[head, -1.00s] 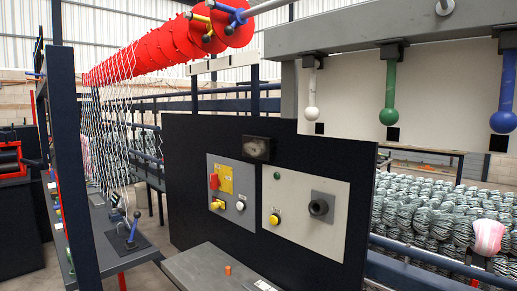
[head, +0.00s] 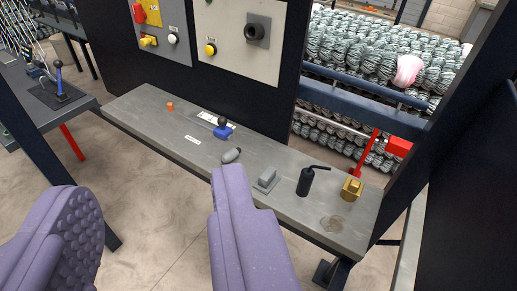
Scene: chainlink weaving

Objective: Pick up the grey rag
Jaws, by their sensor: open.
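My gripper (head: 154,190) shows as two purple fingers, wide apart with nothing between them. The right finger overlaps the front edge of the grey bench (head: 140,108) in the picture; the left one is over the floor. A flat, crumpled grey-brown patch (head: 332,223) lies near the bench's right end, to the right of my gripper. It looks most like the grey rag, but it is small and blends with the bench top. A rounded grey object (head: 231,155) lies just beyond the right fingertip; I cannot tell what it is.
The bench also holds a small orange piece (head: 170,106), a blue-and-black tool (head: 223,131), a grey block (head: 267,178), a black spouted can (head: 306,181) and a brass fitting (head: 352,188). A dark control panel (head: 250,86) stands behind. A dark post (head: 440,120) rises at right.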

